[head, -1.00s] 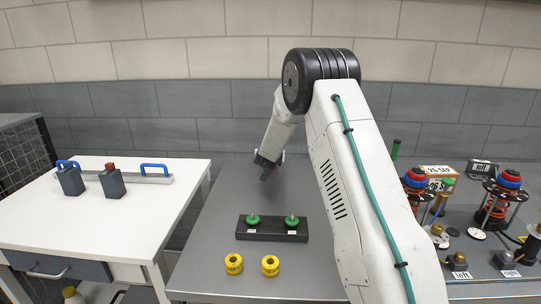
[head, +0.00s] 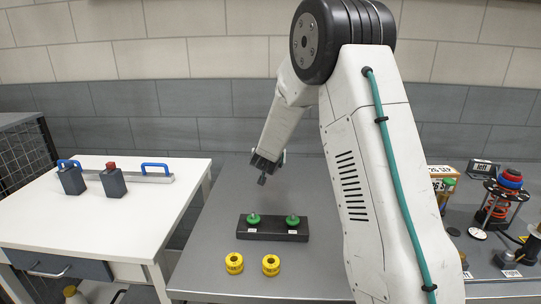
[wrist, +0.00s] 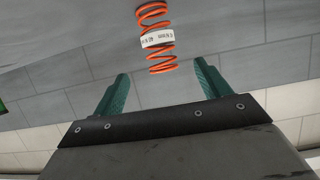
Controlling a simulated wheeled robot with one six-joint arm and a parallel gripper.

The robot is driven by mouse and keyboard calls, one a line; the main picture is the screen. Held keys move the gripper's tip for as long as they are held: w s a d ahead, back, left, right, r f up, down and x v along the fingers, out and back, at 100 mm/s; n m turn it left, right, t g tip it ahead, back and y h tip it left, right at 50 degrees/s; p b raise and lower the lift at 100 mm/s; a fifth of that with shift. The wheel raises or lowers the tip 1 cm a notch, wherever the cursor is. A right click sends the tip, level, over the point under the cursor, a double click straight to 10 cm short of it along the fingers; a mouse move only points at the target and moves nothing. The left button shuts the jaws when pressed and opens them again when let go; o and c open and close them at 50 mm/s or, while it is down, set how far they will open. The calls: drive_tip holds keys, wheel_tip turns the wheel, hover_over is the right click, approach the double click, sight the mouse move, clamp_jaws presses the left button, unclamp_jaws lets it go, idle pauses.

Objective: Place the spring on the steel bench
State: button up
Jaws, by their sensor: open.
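The spring (wrist: 155,40) is an orange coil with a white printed label around its middle. In the wrist view it is ahead of my gripper (wrist: 160,80), roughly in line with the gap between the green fingers. The fingers are apart with nothing between them. The spring is not visible in the head view. The steel bench (head: 215,215) is the grey top in the middle of the head view. My gripper (head: 263,180) hangs above its rear part there.
A white table (head: 60,225) stands left. At right are a spring assembly (head: 497,205) and small parts. My arm hides part of the bench.

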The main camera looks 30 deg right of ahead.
drive_tip(key=s+a+r+n+g+y, duration=0.1)
drive_tip(key=s+a+r+n+y, duration=0.25)
drive_tip(key=s+a+r, duration=0.45)
drive_tip(key=s+a+r+n+g+y, duration=0.25)
drive_tip(key=s+a+y, duration=0.25)
drive_tip(key=s+a, duration=0.55)
drive_tip(key=s+a+n+g, duration=0.1)
drive_tip(key=s+g, duration=0.5)
drive_tip(key=s, duration=2.5)
drive_tip(key=shift+s+a+r+h, duration=0.2)
drive_tip(key=shift+a+h, duration=0.1)
drive_tip(key=shift+h, duration=0.15)
drive_tip(key=shift+g, duration=0.25)
